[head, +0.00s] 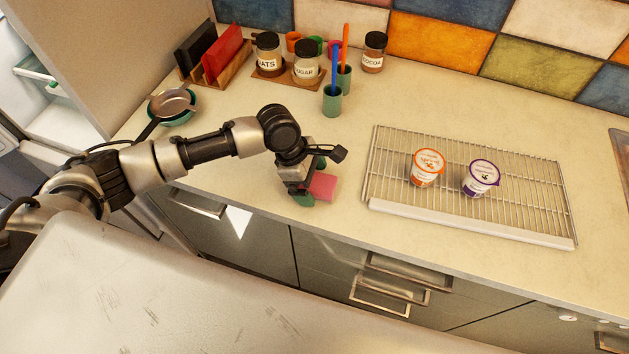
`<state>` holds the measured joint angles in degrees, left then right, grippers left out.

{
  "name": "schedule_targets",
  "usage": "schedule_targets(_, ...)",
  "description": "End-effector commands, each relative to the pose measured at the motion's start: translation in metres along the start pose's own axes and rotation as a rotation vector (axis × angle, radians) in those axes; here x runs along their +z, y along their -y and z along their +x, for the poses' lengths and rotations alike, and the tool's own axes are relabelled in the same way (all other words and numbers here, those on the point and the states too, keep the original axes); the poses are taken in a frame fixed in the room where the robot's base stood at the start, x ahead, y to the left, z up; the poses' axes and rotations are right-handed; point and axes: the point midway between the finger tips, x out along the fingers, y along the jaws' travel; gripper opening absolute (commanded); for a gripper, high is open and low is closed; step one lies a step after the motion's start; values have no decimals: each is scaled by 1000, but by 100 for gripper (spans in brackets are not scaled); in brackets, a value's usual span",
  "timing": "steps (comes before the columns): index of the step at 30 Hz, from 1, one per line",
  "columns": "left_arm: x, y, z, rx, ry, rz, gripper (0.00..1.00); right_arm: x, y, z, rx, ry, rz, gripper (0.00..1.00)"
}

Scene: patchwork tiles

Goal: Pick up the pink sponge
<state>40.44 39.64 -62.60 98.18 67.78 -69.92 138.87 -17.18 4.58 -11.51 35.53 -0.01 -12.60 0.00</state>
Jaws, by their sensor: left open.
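The pink sponge (323,187) lies on the pale countertop near its front edge. My left gripper (310,183) is over the sponge's left end, pointing down. Its green fingertips show on the near and far sides of the sponge, and the jaws are open. The gripper hides the left part of the sponge. I cannot tell whether a finger touches it. My right gripper is out of view.
A wire rack (520,205) holding an orange-lidded cup (427,168) and a purple-lidded cup (481,179) is to the right. Jars, a green toothbrush cup (332,102) and a pan (172,103) stand behind. Counter between sponge and rack is clear.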

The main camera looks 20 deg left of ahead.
Motion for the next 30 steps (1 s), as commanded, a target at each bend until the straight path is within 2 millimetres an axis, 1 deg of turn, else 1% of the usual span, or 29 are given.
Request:
schedule_targets(3, 0, 0, 4, 2, 1, 1, 94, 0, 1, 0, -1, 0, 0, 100)
schedule_targets(8, 0, 0, 4, 2, 1, 1, 94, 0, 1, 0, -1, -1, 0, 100)
schedule_targets(11, 0, 0, 4, 1, 0, 1, 80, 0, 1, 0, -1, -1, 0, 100)
schedule_targets(18, 0, 0, 4, 1, 0, 1, 43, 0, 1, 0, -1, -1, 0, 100)
schedule_targets(19, 0, 0, 4, 1, 0, 1, 41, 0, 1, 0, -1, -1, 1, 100)
schedule_targets(26, 0, 0, 3, 2, 0, 1, 41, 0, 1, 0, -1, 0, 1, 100)
schedule_targets(30, 3, 0, -2, 1, 1, 2, 41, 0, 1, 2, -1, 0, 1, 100)
